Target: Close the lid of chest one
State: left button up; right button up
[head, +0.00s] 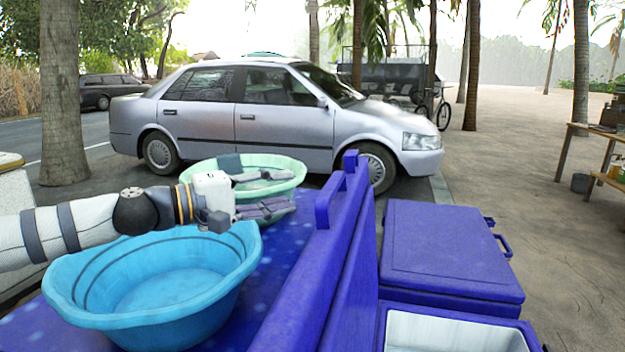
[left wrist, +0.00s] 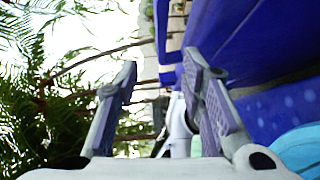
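A blue chest with a pale, empty-looking inside (head: 455,332) is at the bottom right of the head view, cut off by the frame edge. A raised blue lid (head: 345,255) stands upright along its left side, with a handle (head: 324,204) on its left face. The lid also shows at the upper right of the left wrist view (left wrist: 240,40). My left gripper (head: 290,192) is open and empty, left of the lid and apart from it. In the left wrist view its two fingers (left wrist: 165,90) are spread. I cannot tell which chest is chest one. My right gripper is not in view.
A second blue chest with its lid down (head: 450,250) sits beyond the open one. A blue basin (head: 155,290) lies below my left arm, and a green basin (head: 285,180) is behind the gripper. A silver car (head: 265,115) is parked behind. Sandy ground lies right.

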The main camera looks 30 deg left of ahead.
aim_at(333, 179)
pick_arm(q)
jog(key=b+x, duration=0.1)
jog(key=x, duration=0.4)
jog(key=b+x, duration=0.2)
jog(key=x, duration=0.3)
jog(key=shift+w+d+f, duration=0.2)
jog(key=shift+d+f, duration=0.05)
jog(key=shift+d, duration=0.2)
jog(key=shift+w+d+r, duration=0.1)
jog(key=shift+w, duration=0.15)
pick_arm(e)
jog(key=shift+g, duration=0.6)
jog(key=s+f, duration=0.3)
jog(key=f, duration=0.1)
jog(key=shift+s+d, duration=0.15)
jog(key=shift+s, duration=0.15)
pick_arm(q)
jog(key=shift+c, duration=0.2)
grip_shut()
